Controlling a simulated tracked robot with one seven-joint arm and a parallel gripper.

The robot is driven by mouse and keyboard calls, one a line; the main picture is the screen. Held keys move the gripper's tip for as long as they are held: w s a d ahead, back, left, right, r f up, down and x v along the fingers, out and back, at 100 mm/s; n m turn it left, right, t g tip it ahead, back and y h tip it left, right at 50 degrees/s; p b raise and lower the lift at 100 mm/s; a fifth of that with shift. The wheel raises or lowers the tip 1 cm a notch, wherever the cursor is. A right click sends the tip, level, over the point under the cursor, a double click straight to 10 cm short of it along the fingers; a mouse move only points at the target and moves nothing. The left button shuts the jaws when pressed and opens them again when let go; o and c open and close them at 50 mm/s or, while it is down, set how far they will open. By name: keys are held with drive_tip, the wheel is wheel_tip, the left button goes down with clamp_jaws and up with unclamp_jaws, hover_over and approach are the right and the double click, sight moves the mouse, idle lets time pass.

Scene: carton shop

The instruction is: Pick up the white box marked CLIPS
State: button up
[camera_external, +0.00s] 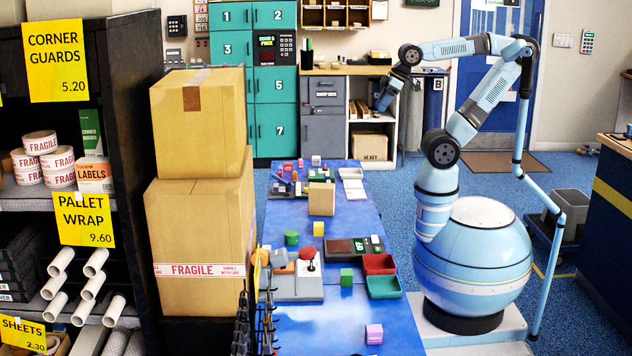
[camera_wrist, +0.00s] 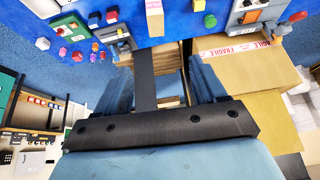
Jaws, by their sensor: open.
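I cannot make out any white box with the word CLIPS in either view. My gripper (camera_external: 384,98) hangs from the raised arm beyond the far right end of the blue table, in front of the back shelves. In the wrist view my gripper (camera_wrist: 160,82) is open, with its two blue-grey fingers apart and nothing visibly held between them. A white box with an orange part marked LABELS (camera_external: 94,178) stands on the left shelf.
The blue table (camera_external: 340,215) carries coloured cubes, a joystick panel (camera_external: 298,288), a red tray (camera_external: 379,264) and a green tray (camera_external: 384,287). Two stacked cartons (camera_external: 200,235) stand left of it. A back shelf unit (camera_external: 372,130) is beside my gripper. The table's near end is mostly bare.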

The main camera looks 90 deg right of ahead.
drive_tip(key=w+d+m+g, duration=0.2)
drive_tip(key=w+d+m, duration=1.2)
drive_tip(key=w+d, duration=0.3)
drive_tip(key=m+g, duration=0.4)
drive_tip(key=m, duration=1.9)
hover_over(316, 157)
wheel_tip(316, 157, down, 30)
drive_tip(key=f, duration=0.7)
drive_tip(key=shift+s+d, duration=0.35)
drive_tip(key=shift+w+a+f, duration=0.1)
drive_tip(key=shift+w+f, duration=0.15)
drive_tip(key=shift+f, duration=1.15)
drive_tip(key=shift+w+f, duration=0.2)
drive_tip(key=shift+f, duration=1.2)
